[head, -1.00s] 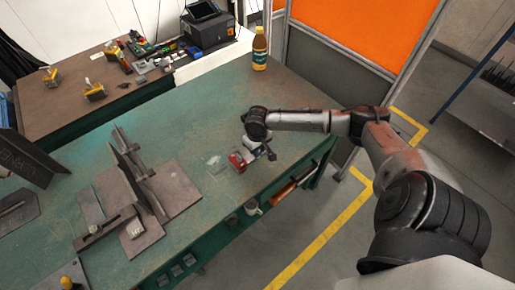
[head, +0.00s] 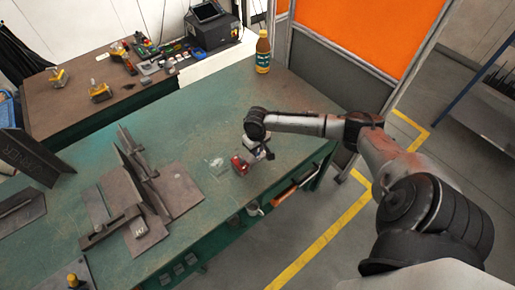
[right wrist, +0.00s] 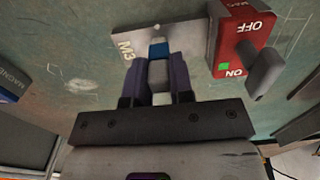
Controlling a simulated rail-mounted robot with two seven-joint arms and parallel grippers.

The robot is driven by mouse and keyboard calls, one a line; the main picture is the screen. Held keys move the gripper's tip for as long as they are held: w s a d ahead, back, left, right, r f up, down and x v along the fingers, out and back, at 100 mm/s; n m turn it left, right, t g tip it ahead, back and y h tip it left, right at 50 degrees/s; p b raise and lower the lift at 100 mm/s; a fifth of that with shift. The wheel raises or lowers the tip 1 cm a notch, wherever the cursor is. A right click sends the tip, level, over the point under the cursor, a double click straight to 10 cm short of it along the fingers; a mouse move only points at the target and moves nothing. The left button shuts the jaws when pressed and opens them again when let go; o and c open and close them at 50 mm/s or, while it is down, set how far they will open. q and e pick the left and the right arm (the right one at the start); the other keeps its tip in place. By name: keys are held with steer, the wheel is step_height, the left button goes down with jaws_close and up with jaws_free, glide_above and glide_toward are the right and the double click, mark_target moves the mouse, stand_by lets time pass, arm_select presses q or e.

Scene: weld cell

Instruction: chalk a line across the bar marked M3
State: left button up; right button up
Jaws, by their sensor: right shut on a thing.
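The bar marked M3 (right wrist: 124,44) is a pale grey metal piece on the green bench, just beyond my fingertips in the right wrist view. Its M3 label faces the camera at the left. My right gripper (right wrist: 159,72) is shut on a small stick with grey-white and blue parts, which looks like the chalk. The stick's blue end is over or against the bar; I cannot tell whether it touches. In the head view my right gripper (head: 259,150) is low over the bench, beside the red magnet block (head: 239,166). My left gripper is out of view.
The red magnet block with ON and OFF marks (right wrist: 245,32) sits right beside the bar. A steel fixture (head: 150,190) stands on the bench's left. A bottle (head: 263,52) is at the far corner. Bare bench lies between fixture and magnet.

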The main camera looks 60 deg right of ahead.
steer(key=shift+w+d+p, duration=0.15)
steer(key=shift+w+p, duration=0.2)
steer(key=shift+w+d, duration=0.1)
steer(key=shift+w, duration=0.15)
steer(key=shift+w, duration=0.1)
steer(key=shift+w+d+p, duration=0.25)
steer(key=shift+w+p, duration=0.4)
stand_by(0.3)
step_height(320, 180, up, 3)
steer(key=p, duration=0.3)
steer(key=shift+f, duration=0.2)
step_height(320, 180, up, 4)
steer(key=p, duration=0.5)
steer(key=shift+r+p, duration=0.2)
steer(key=shift+p, duration=0.15)
